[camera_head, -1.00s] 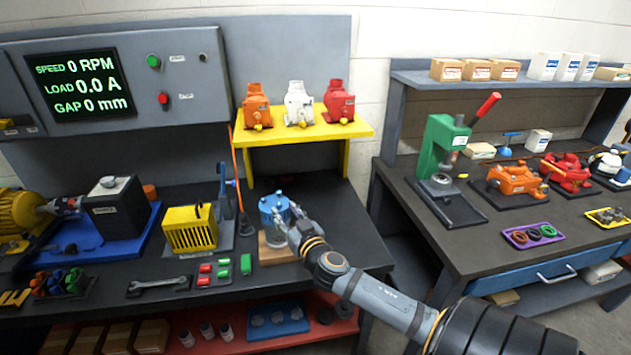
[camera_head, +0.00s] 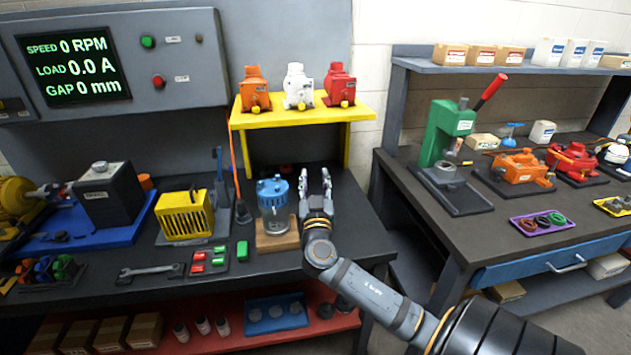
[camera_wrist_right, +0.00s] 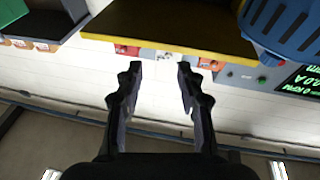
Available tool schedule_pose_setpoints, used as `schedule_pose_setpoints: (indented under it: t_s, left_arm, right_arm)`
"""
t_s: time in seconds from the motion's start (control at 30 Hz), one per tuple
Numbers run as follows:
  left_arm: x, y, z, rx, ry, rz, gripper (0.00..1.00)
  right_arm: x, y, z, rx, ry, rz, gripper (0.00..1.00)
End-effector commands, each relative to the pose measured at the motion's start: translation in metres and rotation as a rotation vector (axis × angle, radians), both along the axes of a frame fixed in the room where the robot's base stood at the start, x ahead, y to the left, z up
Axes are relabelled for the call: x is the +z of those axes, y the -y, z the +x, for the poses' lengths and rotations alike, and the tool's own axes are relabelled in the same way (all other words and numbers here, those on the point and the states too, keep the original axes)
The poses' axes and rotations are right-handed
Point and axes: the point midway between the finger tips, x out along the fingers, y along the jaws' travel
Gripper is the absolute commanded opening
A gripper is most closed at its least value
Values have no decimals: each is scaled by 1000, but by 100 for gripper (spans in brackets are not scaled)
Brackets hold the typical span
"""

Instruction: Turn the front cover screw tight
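A unit with a blue ribbed cap and a grey, clear-looking body (camera_head: 272,205) stands upright on a wooden block (camera_head: 277,240) on the left bench. Its cap (camera_wrist_right: 290,25) fills the top right corner of the right wrist view. I cannot make out a front cover screw on it. My right gripper (camera_head: 315,183) is just right of this unit, fingers pointing away toward the back. In the right wrist view its two fingers (camera_wrist_right: 160,68) are apart with nothing between them. My left gripper is not in view.
A yellow shelf (camera_head: 300,116) with three small motors stands behind. A yellow ribbed box (camera_head: 185,215), red and green buttons (camera_head: 208,260) and a wrench (camera_head: 150,271) lie to the left. The second bench (camera_head: 460,225) with a green press (camera_head: 445,130) is at right, across a gap.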

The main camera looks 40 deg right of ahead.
Motion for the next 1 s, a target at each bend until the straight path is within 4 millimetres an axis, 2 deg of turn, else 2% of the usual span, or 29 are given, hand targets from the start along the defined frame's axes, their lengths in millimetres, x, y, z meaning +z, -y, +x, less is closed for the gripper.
schedule_pose_setpoints:
  t_s: [0.03,0.3,0.53,1.0]
  left_arm:
    - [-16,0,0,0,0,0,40]
    - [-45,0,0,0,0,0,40]
    - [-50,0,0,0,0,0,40]
    - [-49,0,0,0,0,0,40]
  right_arm:
    - [-6,6,4,-52,21,5,38]
    - [1,23,20,-266,47,28,38]
    - [6,24,25,-324,44,40,38]
    - [7,24,25,-325,42,40,38]
